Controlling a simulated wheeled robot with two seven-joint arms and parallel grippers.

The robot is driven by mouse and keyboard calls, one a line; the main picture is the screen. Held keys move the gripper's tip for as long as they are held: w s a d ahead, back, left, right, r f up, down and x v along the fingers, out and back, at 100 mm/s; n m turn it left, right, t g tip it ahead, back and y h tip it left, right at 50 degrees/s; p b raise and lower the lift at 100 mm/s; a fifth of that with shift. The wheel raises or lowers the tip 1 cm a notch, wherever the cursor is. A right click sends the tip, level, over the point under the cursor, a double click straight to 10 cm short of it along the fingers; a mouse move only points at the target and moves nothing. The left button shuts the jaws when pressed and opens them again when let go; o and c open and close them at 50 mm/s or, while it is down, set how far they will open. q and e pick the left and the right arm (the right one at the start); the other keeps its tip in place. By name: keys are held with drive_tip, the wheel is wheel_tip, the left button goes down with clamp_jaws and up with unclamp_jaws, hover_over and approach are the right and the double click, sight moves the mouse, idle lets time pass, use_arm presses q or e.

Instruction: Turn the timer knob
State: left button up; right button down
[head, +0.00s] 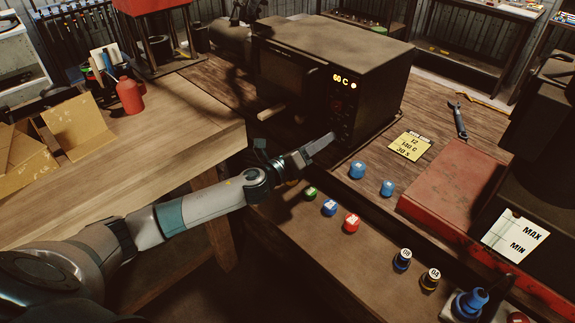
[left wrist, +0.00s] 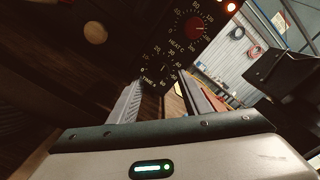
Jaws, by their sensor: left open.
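My right gripper is not in view.
A yellow note (head: 409,146) lies right of the oven. Blue, green and red caps (head: 351,222) stand on the front shelf. A red metal box (head: 465,190) and a MAX/MIN card (head: 516,237) are at the right. A red bottle (head: 129,95) stands on the left table.

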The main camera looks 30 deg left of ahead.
use_arm(q)
drive_tip(key=b+v, duration=0.3)
drive_tip(key=v, duration=1)
drive_tip(key=shift+s+b, duration=0.25)
drive_tip(key=shift+b, duration=0.05)
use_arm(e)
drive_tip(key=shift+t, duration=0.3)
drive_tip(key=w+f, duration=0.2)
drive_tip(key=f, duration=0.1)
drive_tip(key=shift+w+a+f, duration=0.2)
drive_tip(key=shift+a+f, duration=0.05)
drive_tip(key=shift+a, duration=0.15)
